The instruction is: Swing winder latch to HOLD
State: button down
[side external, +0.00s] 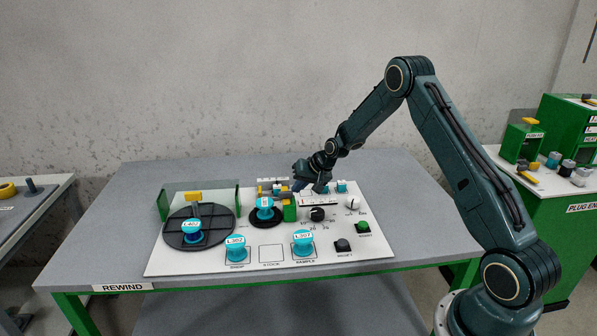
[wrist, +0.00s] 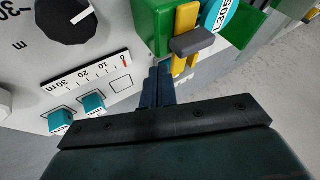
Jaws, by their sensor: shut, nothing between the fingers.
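My gripper (side external: 298,186) is shut and empty, pointing down over the back of the white panel (side external: 165,262). In the wrist view my gripper's fingertips (wrist: 160,72) are together, close beside a green block (wrist: 146,28). A yellow bar (wrist: 185,20) with a grey cross-piece (wrist: 193,41) stands at this block; I cannot tell whether fingers and block touch. On the left of the panel is a large black winder disc (side external: 176,236) with a yellow piece (side external: 193,196) behind its blue hub. I cannot tell which yellow piece is the winder latch, and no HOLD mark is readable.
A smaller black disc (side external: 266,222) and blue labelled spools (side external: 235,247) (side external: 302,242) stand on the panel. A black knob (side external: 317,214) and green button (side external: 363,227) are at right. A clear guard (side external: 172,197) rises at back left. The grey tabletop (side external: 130,196) is bare around the panel.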

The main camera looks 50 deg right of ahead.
aim_at(286, 189)
jog(key=shift+w+a, duration=0.2)
jog(key=shift+a, duration=0.05)
jog(key=shift+w+n+y, duration=0.45)
jog(key=shift+n+y, duration=0.15)
jog(key=shift+n, duration=0.3)
dwell(0.4)
jog(key=shift+w+n+g+y, duration=0.45)
jog(key=shift+n+y, duration=0.25)
jog(key=shift+n, duration=0.5)
jog(key=shift+w+a+n+g+y, duration=0.15)
jog(key=shift+w+n+g+y, duration=0.25)
jog(key=shift+n, duration=0.45)
jog(key=shift+w+a+n+g+y, duration=0.25)
jog(key=shift+n+y, duration=0.2)
jog(key=shift+n, duration=0.35)
jog(key=shift+w+a+n+g+y, duration=0.1)
jog(key=shift+w+n+g+y, duration=0.3)
jog(key=shift+n, duration=0.45)
jog(key=shift+w+a, duration=0.55)
jog(key=shift+a, duration=0.3)
jog(key=shift+w+a, duration=0.2)
jog(key=shift+a, duration=0.65)
jog(key=shift+r, duration=0.15)
